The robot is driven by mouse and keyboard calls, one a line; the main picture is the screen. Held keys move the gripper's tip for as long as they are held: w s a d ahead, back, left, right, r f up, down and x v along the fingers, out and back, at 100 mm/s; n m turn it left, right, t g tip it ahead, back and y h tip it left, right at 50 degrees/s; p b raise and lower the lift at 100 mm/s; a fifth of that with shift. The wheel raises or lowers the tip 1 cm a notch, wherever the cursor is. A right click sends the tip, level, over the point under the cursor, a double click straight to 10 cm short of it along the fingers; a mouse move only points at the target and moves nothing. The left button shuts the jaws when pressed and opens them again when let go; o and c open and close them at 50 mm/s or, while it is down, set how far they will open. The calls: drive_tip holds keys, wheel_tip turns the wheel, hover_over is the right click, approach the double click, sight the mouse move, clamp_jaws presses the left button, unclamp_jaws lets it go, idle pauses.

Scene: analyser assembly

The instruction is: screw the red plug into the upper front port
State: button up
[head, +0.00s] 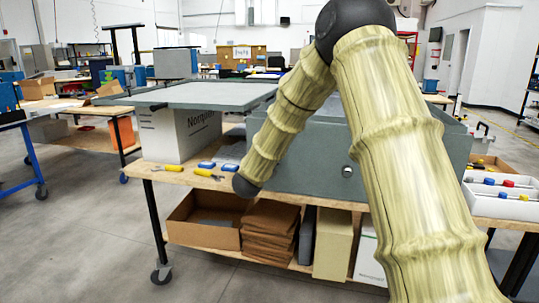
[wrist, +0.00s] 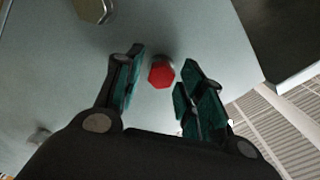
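In the wrist view a red hexagonal plug (wrist: 161,73) shows against a grey panel (wrist: 215,35), with a bit of grey metal behind its head. How deep it sits in a port cannot be told. My gripper (wrist: 162,60) is open, with one teal-padded finger on each side of the plug and a visible gap to both. In the head view the grey analyser housing (head: 305,170) stands on the wooden bench, with a round port (head: 347,171) low on its front. My arm hides my gripper and part of the housing there.
A brass-coloured hexagonal fitting (wrist: 95,8) is on the panel near the upper left finger. A white tray (head: 522,209) with blue and red pieces stands at the right. Yellow-handled tools (head: 206,174) lie at the bench's front left.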

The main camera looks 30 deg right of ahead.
drive_tip(key=n+p, duration=1.8)
drive_tip(key=n, duration=0.5)
drive_tip(key=shift+r, duration=0.1)
drive_tip(key=shift+c, duration=0.5)
clamp_jaws()
drive_tip(key=shift+b, duration=0.35)
